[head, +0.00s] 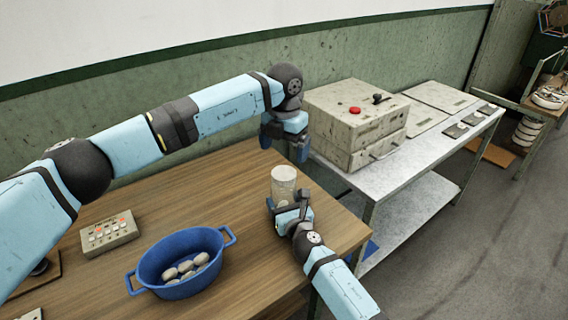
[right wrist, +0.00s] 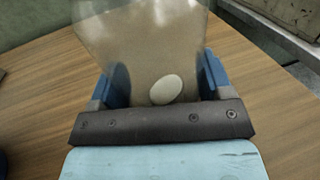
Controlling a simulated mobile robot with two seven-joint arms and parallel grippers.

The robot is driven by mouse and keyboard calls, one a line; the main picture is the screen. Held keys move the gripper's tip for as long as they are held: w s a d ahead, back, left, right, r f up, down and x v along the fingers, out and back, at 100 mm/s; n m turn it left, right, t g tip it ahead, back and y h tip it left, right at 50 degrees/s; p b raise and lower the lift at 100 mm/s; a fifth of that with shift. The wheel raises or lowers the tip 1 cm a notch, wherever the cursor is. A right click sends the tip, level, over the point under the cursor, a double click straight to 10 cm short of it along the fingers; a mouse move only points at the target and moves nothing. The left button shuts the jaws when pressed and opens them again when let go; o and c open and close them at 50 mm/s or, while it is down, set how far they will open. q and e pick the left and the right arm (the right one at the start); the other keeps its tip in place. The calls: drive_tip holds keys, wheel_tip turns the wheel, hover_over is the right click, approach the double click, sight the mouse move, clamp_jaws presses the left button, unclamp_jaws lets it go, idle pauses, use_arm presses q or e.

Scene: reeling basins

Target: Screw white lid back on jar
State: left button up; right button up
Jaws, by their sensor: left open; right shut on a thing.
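The jar (head: 284,181) is a pale, see-through cylinder, standing upright near the right part of the wooden table. Its top looks whitish in the head view, but I cannot tell whether that is the white lid. In the right wrist view the jar (right wrist: 140,50) fills the upper middle, with a white oval thing (right wrist: 166,89) showing at its lower part. My right gripper (head: 286,203) is shut on the jar, one blue finger on each side. My left gripper (head: 284,146) is open, pointing down above and behind the jar, apart from it.
A blue two-handled pot (head: 150,267) with several pale oval things is at the front left. A button box (head: 109,233) lies behind it. A metal table (head: 405,205) on the right bears a grey machine (head: 345,118) with a red button. The wood around the jar is mostly clear.

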use_arm(q)
drive_tip(key=shift+r, duration=2.3)
use_arm(e)
drive_tip(key=o, duration=1.8)
drive_tip(key=shift+c, duration=0.2)
use_arm(q)
drive_tip(key=shift+r+p, duration=0.7)
drive_tip(key=shift+p, duration=0.05)
use_arm(e)
drive_tip(key=v, duration=1.3)
drive_tip(key=shift+s+d, duration=0.15)
drive_tip(key=shift+s, duration=0.25)
